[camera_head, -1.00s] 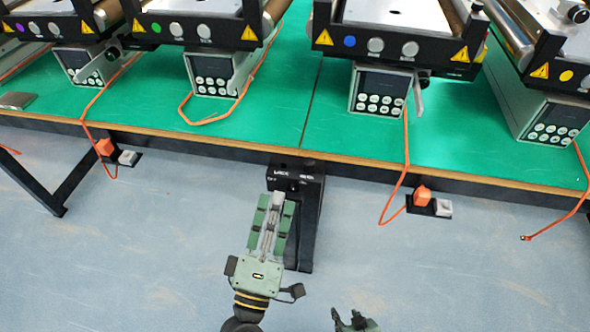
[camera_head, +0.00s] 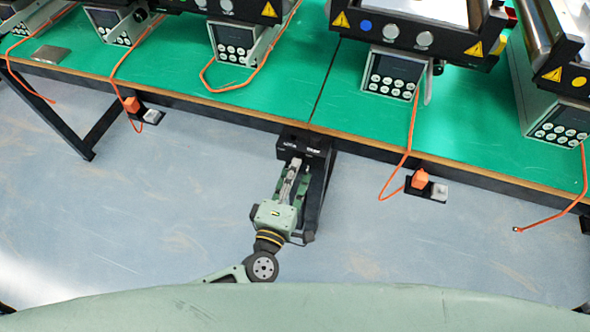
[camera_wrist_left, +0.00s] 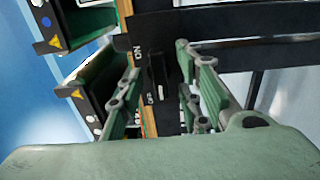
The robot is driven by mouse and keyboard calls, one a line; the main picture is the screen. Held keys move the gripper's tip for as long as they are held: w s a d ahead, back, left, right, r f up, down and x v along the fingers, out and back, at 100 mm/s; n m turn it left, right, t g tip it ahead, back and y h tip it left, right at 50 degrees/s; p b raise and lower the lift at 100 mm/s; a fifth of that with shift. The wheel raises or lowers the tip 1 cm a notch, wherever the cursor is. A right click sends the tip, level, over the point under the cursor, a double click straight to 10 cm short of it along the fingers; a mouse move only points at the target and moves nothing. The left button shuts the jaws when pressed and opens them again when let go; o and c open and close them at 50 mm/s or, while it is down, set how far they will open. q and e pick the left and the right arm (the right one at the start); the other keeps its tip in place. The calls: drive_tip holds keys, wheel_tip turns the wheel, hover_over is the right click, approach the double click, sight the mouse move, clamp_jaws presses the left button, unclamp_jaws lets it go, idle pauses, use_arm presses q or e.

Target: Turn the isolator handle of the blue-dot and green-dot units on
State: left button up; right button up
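The blue-dot unit (camera_head: 394,72) stands on the green table, and its dot also shows in the left wrist view (camera_wrist_left: 46,22). The green-dot unit (camera_head: 235,40) is to its left; its dot is cut off by the top edge. A black isolator box (camera_head: 305,142) hangs under the table's front edge between them. The wrist view shows its dark handle (camera_wrist_left: 158,76) beside ON and OFF marks. My left gripper (camera_head: 297,163) is just in front of the box. Its fingers (camera_wrist_left: 160,68) are apart, on either side of the handle; contact cannot be told. My right gripper is out of view.
Orange plugs (camera_head: 130,104) and (camera_head: 420,178) with white switches sit below the table edge, with orange cables hanging. A yellow-dot unit (camera_head: 556,121) stands at the right. The black table leg (camera_head: 318,195) is beside my left gripper. The floor in front is clear.

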use_arm(q)
drive_tip(key=shift+w+d, duration=0.15)
drive_tip(key=shift+w, duration=0.15)
clamp_jaws()
idle(0.4)
drive_tip(key=shift+s+m+p, duration=0.1)
drive_tip(key=shift+m+p, duration=4.1)
drive_tip(key=shift+m, duration=4.8)
drive_tip(key=shift+f, duration=0.1)
